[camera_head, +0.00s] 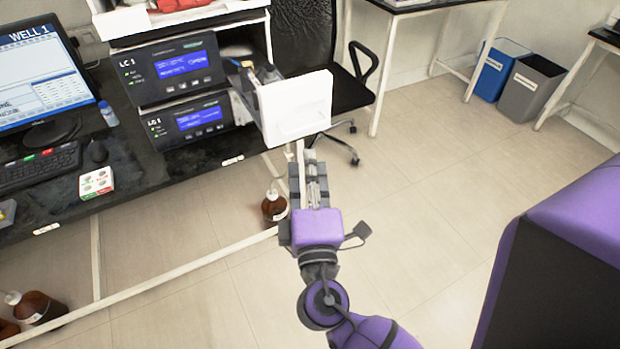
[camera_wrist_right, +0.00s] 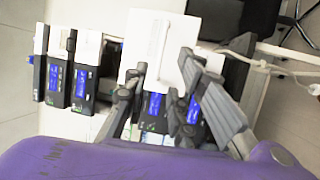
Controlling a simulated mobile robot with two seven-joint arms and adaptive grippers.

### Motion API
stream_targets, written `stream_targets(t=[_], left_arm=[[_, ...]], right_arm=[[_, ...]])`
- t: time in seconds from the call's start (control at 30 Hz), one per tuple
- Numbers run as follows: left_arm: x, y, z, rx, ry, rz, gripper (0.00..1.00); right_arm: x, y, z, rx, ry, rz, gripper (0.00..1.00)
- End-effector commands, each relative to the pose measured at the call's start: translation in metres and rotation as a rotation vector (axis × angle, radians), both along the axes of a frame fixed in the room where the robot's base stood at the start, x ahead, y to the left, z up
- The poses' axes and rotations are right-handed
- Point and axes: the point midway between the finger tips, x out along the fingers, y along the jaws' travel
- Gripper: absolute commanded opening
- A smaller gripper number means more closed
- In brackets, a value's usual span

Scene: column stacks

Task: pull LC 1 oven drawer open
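The LC 1 oven drawer (camera_head: 296,108) stands pulled out of its stack, with its white front well clear of the stack and items visible inside behind it. In the right wrist view, the white front (camera_wrist_right: 190,22) carries a pale bar handle (camera_wrist_right: 160,42). My right gripper (camera_head: 307,152) is just below and in front of the drawer front. In the right wrist view, its fingers (camera_wrist_right: 163,65) are spread apart, with nothing seen clamped between them. Whether a fingertip touches the handle I cannot tell. My left gripper is not in view.
Two LC 1 modules (camera_head: 172,68) with blue screens sit left of the drawer. A monitor (camera_head: 45,75), keyboard and small bottle (camera_head: 108,114) are on the black bench. A brown bottle (camera_head: 274,207) stands below, beside my right arm. A black chair (camera_head: 345,90) is behind the drawer.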

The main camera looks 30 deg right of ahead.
Motion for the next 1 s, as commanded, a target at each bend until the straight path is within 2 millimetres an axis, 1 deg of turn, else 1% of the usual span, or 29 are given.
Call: stream_targets(t=[0.03, 0.1, 0.23, 0.37, 0.83, 0.87, 0.93, 0.97, 1.0], left_arm=[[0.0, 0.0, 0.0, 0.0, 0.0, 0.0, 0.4], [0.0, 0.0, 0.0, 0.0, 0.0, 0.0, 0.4], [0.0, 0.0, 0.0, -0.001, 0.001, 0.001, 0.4], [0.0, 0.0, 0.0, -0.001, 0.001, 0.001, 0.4], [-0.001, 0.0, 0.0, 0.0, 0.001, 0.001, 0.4], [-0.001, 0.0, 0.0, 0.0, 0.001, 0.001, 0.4], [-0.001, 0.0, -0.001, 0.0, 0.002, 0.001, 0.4], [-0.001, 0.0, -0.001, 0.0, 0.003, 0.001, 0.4], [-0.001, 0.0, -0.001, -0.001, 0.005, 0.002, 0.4]], right_arm=[[-0.008, 0.003, -0.003, 0.0, 0.003, 0.0, 0.24], [-0.016, 0.006, -0.004, -0.001, 0.001, 0.0, 0.24], [-0.026, 0.01, -0.004, 0.0, -0.001, -0.001, 0.24], [-0.028, 0.01, -0.005, 0.0, -0.002, -0.001, 0.24], [-0.027, 0.013, -0.006, 0.011, 0.002, 0.011, 0.24], [-0.026, 0.014, -0.009, 0.023, 0.007, 0.02, 0.24], [-0.022, 0.019, -0.022, 0.081, 0.036, 0.05, 0.24], [-0.02, 0.021, -0.031, 0.117, 0.053, 0.067, 0.24], [-0.017, 0.025, -0.045, 0.176, 0.083, 0.092, 0.24]])
